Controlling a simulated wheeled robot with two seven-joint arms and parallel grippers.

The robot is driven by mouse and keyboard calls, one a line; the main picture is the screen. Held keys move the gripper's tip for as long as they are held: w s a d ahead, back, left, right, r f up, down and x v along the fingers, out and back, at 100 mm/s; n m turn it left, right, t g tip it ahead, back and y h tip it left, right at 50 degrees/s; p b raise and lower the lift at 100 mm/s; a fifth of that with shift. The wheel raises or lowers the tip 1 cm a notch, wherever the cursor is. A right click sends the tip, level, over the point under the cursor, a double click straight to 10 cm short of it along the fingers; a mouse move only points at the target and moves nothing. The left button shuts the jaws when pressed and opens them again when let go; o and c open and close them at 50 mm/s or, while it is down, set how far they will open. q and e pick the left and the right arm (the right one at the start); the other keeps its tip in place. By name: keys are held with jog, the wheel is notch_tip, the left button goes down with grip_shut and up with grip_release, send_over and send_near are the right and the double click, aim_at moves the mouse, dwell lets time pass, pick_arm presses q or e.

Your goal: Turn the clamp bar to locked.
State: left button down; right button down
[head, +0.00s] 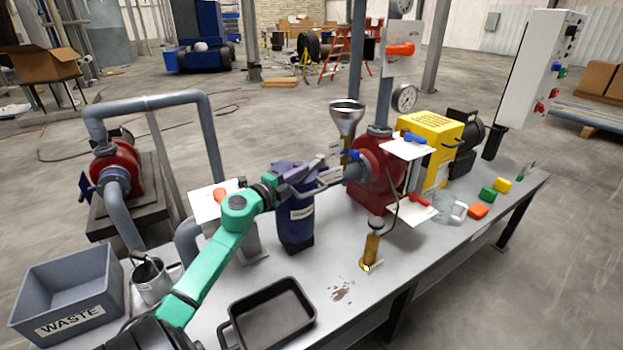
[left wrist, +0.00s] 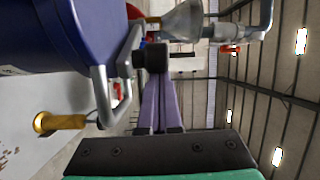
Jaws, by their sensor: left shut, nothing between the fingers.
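The blue filter vessel (head: 298,226) stands upright on the bench, with a label on its front. The grey clamp bar (head: 312,189) runs along its top at the right side. In the left wrist view the bar (left wrist: 101,98) is a bent metal loop beside the blue vessel (left wrist: 70,35), ending near a black knob (left wrist: 151,57). My left gripper (head: 308,168) is above the vessel's top. Its purple fingers (left wrist: 160,85) are shut and empty, with tips close to the black knob; I cannot tell whether they touch. My right gripper is not in view.
A steel funnel (head: 346,118) and red pump (head: 374,178) stand just right of the vessel.

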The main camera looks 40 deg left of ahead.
pick_arm(q)
jog(key=a, duration=0.2)
jog(key=shift+s+a, duration=0.45)
jog(key=shift+a, duration=1.05)
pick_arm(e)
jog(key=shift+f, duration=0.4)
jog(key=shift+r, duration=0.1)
